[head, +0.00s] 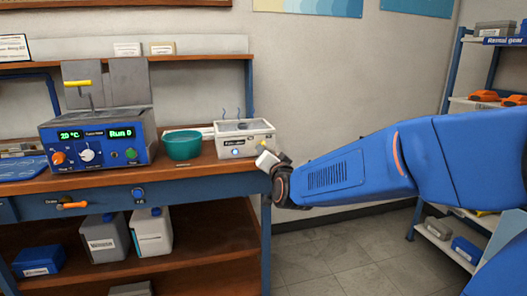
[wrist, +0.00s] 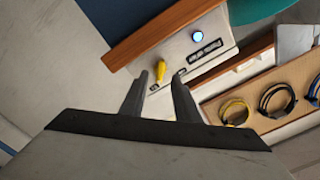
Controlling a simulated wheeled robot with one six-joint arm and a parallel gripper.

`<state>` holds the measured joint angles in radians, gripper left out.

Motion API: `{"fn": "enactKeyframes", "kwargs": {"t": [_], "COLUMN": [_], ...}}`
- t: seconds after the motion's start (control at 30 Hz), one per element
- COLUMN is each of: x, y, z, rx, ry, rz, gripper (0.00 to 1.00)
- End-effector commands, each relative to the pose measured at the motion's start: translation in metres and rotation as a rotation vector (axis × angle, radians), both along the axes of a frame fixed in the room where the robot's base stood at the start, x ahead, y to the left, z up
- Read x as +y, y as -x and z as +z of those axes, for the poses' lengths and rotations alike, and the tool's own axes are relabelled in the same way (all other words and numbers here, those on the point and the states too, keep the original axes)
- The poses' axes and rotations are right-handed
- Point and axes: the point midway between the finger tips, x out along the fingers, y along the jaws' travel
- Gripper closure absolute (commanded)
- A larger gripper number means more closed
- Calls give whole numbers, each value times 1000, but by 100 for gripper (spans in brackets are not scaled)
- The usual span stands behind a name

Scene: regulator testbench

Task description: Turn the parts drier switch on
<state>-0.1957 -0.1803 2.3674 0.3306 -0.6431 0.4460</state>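The parts drier, a pale box (head: 262,130), stands at the right end of the bench, with blue wavy shapes above it. Its front has a label, a blue-white round light (head: 235,152) and, in the wrist view, a yellow switch lever (wrist: 161,70). The light also glows in the wrist view (wrist: 198,36). My gripper (wrist: 160,80) is open and empty, its two dark fingers apart, with the lever appearing between their tips. I cannot tell whether they touch it. In the head view my gripper (head: 266,161) is at the drier's front right corner and hides part of it.
A teal bowl (head: 182,144) stands left of the drier. Further left is a blue control unit (head: 100,138) with displays and knobs. The wooden bench edge (head: 190,177) runs below the drier. Coiled cables (wrist: 273,101) lie on a brown board in the wrist view.

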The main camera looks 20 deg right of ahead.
Motion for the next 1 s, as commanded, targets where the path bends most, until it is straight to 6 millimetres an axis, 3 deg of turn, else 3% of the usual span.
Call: {"fn": "enactKeyframes", "kwargs": {"t": [0.6,1.0], "x": [0,0], "y": [96,127], "z": [0,-1], "rx": [0,1], "ry": [0,0], "rz": [1,1], "gripper": [71,71]}}
